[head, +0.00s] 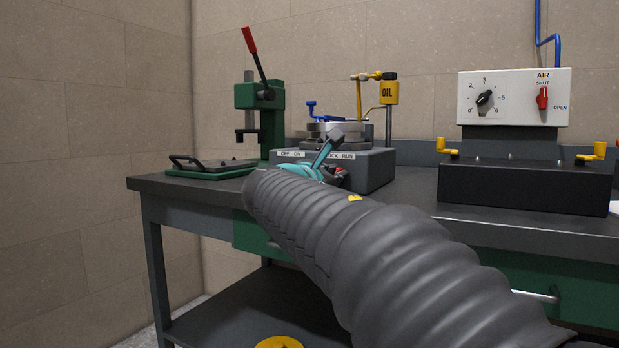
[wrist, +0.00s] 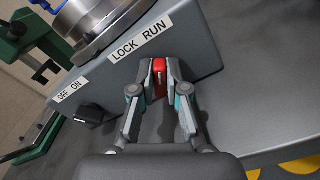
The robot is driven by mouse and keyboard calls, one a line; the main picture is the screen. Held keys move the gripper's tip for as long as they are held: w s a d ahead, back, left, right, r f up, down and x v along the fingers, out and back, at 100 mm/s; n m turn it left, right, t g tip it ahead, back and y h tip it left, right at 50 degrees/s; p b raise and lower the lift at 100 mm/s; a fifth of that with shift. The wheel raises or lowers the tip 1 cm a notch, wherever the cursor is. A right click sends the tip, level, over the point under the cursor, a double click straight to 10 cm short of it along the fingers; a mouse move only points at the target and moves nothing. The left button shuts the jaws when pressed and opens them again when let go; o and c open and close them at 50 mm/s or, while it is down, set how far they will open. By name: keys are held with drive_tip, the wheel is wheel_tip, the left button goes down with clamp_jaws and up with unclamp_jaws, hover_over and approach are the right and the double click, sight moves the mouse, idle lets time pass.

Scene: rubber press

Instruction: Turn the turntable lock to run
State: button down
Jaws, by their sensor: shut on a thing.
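The turntable lock is a small red knob (wrist: 159,80) on the front of a grey box (wrist: 108,90), under a white label reading LOCK RUN (wrist: 140,38). My gripper (wrist: 160,68) is shut on the knob, one finger on each side. The fingers hide parts of it, so I cannot tell clearly which word it points to. In the head view my gripper (head: 331,164) is at the front of the box (head: 371,170), and only a little red shows beside it. The round metal turntable (wrist: 100,22) sits on top of the box.
A black OFF/ON knob (wrist: 91,115) is on the same face, left of my gripper. A green press with a red-tipped lever (head: 271,125) stands to the left. A yellow OIL cup (head: 389,93) rises behind the turntable. A black box with yellow handles (head: 525,185) stands right.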

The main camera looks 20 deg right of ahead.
drive_tip(key=shift+a, duration=0.1)
drive_tip(key=c, duration=1.2)
unclamp_jaws()
drive_tip(key=shift+w, duration=0.1)
drive_tip(key=v, duration=1.2)
